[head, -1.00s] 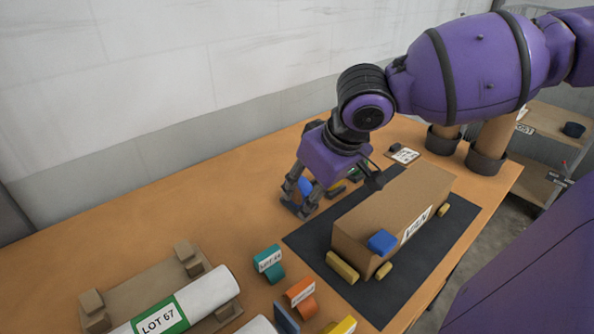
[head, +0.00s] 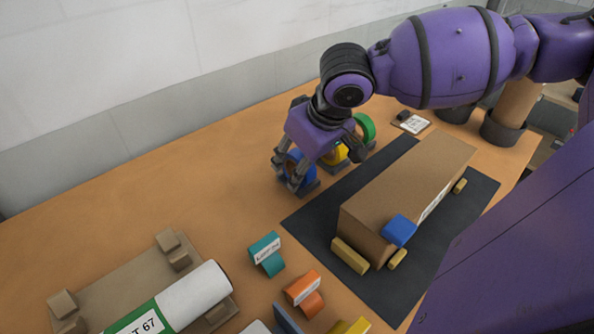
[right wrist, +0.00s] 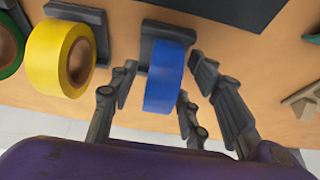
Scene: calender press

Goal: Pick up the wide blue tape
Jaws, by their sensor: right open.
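The wide blue tape (head: 294,166) is a roll held upright in a dark stand at the back of the table, partly hidden by my right gripper in the head view. My right gripper (head: 291,181) is open and low over it. In the right wrist view the blue tape (right wrist: 164,80) lies between the spread fingers of the right gripper (right wrist: 160,95), one on each side. Gaps show beside the roll, so the fingers do not look closed on it. My left gripper is not in view.
A yellow tape roll (right wrist: 47,58) and a green tape roll (head: 365,127) stand beside the blue one. A cardboard box (head: 405,190) with a blue block (head: 398,231) lies on a dark mat (head: 395,295). Teal (head: 266,252) and orange (head: 303,287) pieces and a labelled white roll (head: 197,297) are nearer.

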